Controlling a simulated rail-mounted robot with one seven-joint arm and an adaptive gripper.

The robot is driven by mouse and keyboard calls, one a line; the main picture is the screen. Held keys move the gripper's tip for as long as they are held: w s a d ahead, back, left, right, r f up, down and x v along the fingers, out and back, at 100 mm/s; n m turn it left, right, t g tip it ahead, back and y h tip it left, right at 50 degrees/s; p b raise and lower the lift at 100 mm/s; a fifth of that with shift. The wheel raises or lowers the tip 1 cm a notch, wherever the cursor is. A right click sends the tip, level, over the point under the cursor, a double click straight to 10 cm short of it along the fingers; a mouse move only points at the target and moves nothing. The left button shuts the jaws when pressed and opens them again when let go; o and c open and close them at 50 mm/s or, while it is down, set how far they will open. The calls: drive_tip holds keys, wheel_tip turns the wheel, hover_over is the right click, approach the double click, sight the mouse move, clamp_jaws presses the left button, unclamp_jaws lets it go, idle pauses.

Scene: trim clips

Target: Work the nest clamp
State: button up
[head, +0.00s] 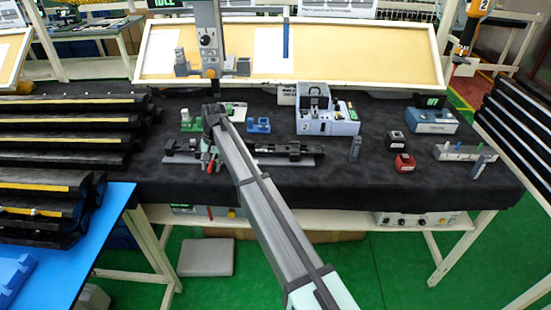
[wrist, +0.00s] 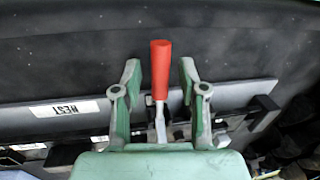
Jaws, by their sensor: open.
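The nest clamp's red handle (wrist: 161,68) stands between my gripper's two green fingers in the wrist view, with a visible gap on each side. My gripper (wrist: 159,72) is open. A metal lever (wrist: 160,122) runs from the handle toward the clamp, whose base is mostly hidden behind my gripper body. The grey nest plate (wrist: 25,117) carries a white label reading NEST (wrist: 75,108). In the head view the red handle (head: 210,183) shows small at the plate's front edge, below my gripper (head: 208,160), and my arm covers part of the nest.
A black mat (head: 330,190) covers the bench. Green (head: 190,122) and blue (head: 258,125) fixtures stand behind the nest. Dark trim strips (head: 60,140) are racked at left.

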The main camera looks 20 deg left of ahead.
drive_tip(key=w+d+r+b, duration=0.1)
drive_tip(key=d+r+b, duration=0.1)
drive_tip(key=r, duration=0.6)
drive_tip(key=w+d+r+b, duration=0.1)
drive_tip(key=d+r+b, duration=0.1)
drive_tip(key=r, duration=0.6)
drive_tip(key=w+d+f+m, duration=0.1)
drive_tip(key=w+d+f, duration=0.1)
drive_tip(key=d, duration=0.6)
drive_tip(key=w+d+f+m+h+p, duration=0.1)
drive_tip(key=w+d+f, duration=0.2)
drive_tip(key=d, duration=0.5)
drive_tip(key=w+d+f+m+h+p, duration=0.1)
drive_tip(key=w+d+f, duration=0.2)
drive_tip(key=d, duration=0.6)
drive_tip(key=shift+f+m+t, duration=0.3)
drive_tip(key=shift+f, duration=0.3)
